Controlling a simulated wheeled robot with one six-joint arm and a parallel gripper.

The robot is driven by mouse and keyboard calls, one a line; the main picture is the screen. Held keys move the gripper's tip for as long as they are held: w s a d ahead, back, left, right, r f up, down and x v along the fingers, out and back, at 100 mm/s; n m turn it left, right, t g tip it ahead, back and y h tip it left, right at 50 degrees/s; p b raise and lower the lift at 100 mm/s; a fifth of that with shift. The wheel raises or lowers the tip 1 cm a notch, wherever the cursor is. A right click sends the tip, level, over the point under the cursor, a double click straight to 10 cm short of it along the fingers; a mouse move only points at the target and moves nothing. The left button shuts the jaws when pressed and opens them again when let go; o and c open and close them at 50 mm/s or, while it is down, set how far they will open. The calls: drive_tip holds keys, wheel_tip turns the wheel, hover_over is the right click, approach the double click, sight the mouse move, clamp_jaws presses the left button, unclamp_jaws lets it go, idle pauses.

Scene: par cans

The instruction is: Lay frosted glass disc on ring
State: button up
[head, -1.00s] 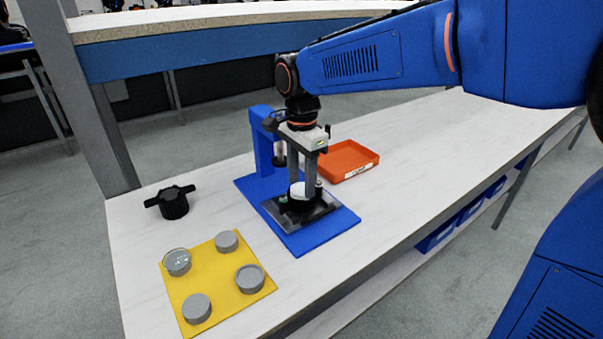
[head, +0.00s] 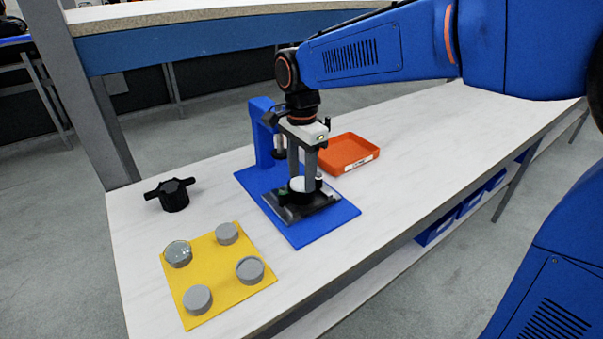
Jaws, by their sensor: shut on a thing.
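The frosted glass disc (head: 297,184) shows as a pale white round piece between the fingertips of my gripper (head: 304,182). My gripper points straight down and is shut on the disc. The disc looks about level, at the dark ring (head: 290,197) on the grey plate of the blue fixture (head: 336,221). The fingers hide part of the disc and ring. I cannot tell whether the disc touches the ring or is just above it.
A blue upright (head: 262,130) of the fixture stands close behind my gripper. An orange tray (head: 375,157) lies behind right. A yellow board (head: 215,272) with several grey round pieces and a black-handled knob (head: 173,195) are at left. The right side of the bench is clear.

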drive_tip(key=o, duration=0.8)
drive_tip(key=shift+o, duration=0.2)
drive_tip(key=shift+r, duration=0.1)
wheel_tip(320, 180, up, 17)
drive_tip(key=shift+d+r, duration=0.1)
